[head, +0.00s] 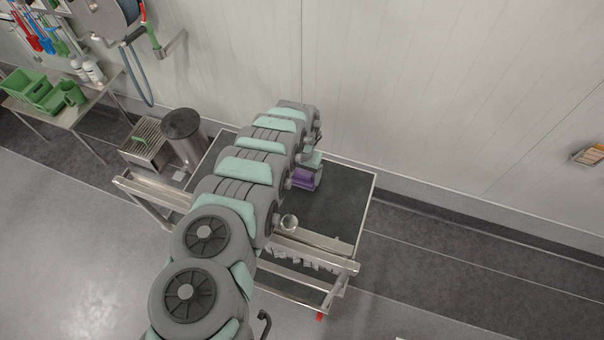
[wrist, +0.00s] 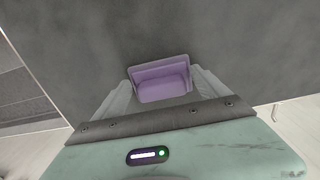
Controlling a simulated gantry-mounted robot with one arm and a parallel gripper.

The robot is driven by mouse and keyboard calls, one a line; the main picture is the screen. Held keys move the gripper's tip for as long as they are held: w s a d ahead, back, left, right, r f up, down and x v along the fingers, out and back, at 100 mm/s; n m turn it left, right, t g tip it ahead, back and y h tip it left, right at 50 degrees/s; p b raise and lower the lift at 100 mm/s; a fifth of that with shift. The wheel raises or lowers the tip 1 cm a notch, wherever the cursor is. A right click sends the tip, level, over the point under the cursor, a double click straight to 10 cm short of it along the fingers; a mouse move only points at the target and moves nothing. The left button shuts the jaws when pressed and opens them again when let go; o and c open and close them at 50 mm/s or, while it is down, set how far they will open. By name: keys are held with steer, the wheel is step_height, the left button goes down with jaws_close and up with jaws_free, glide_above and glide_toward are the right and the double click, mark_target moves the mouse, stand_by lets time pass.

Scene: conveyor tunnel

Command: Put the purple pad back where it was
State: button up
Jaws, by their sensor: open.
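The purple pad (head: 304,179) is on the dark top of the metal cart (head: 345,206) in the head view, partly hidden by my arm and gripper. In the wrist view the purple pad (wrist: 161,80) shows as a shallow purple block with a lighter face, between the ends of my fingers. My gripper (wrist: 163,86) is open, with one finger on each side of the pad. Whether the fingers touch the pad cannot be told. In the head view my gripper (head: 308,172) is low over the cart top and mostly covered by my arm.
A dark-topped cylinder (head: 182,124) and a metal box (head: 147,143) stand left of the cart. A side table (head: 92,103) holds green bins. The cart top's right part is bare; a wall stands behind.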

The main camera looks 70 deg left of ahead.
mark_target(302, 174)
step_height(302, 174, up, 12)
steer(key=b, duration=0.2)
steer(key=shift+r, duration=0.2)
stand_by(0.6)
stand_by(0.6)
